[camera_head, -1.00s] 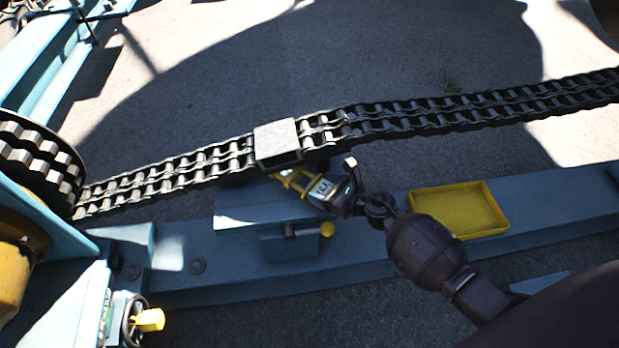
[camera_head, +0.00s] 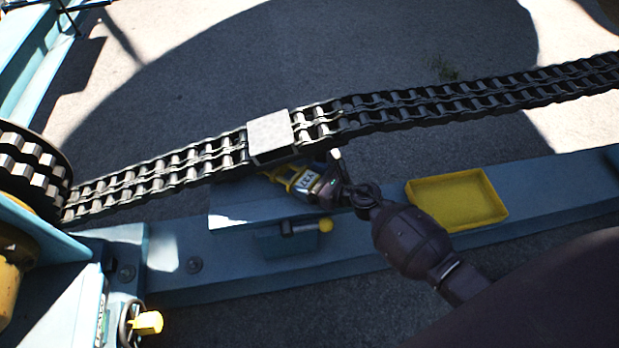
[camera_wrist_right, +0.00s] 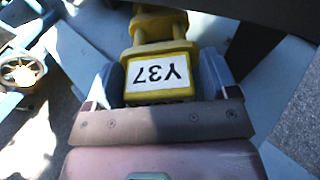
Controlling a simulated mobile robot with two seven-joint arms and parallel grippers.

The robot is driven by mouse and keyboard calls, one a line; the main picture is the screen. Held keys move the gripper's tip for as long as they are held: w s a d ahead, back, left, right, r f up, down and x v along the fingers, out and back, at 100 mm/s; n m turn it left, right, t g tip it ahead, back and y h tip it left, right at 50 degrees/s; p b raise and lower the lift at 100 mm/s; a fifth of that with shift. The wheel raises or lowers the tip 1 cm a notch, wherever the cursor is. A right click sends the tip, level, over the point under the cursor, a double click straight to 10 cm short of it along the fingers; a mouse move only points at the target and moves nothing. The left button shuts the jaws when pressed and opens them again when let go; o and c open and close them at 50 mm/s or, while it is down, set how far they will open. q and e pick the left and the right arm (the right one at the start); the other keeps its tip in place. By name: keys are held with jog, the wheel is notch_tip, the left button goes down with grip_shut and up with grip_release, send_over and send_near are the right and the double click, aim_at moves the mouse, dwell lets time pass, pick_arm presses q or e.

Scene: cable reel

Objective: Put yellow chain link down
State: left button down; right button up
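The yellow chain link (camera_head: 286,176), with a white "Y37" label, is below the large chain in the head view. It fills the top middle of the right wrist view (camera_wrist_right: 160,62). My right gripper (camera_head: 312,185) is shut on it, with grey fingers on both sides of the labelled block in the wrist view (camera_wrist_right: 162,80). The far end of the link passes under the chain and is partly hidden. Whether it touches the blue ledge (camera_head: 232,205) below, I cannot tell. My left gripper is not in view.
A dark double chain (camera_head: 190,165) runs across from the toothed reel (camera_head: 30,172), with a grey block (camera_head: 270,134) on it just above my gripper. A yellow tray (camera_head: 458,203) on the blue beam (camera_head: 360,248) looks empty.

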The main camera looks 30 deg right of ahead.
jog(key=shift+o, duration=0.9)
jog(key=shift+r, duration=0.1)
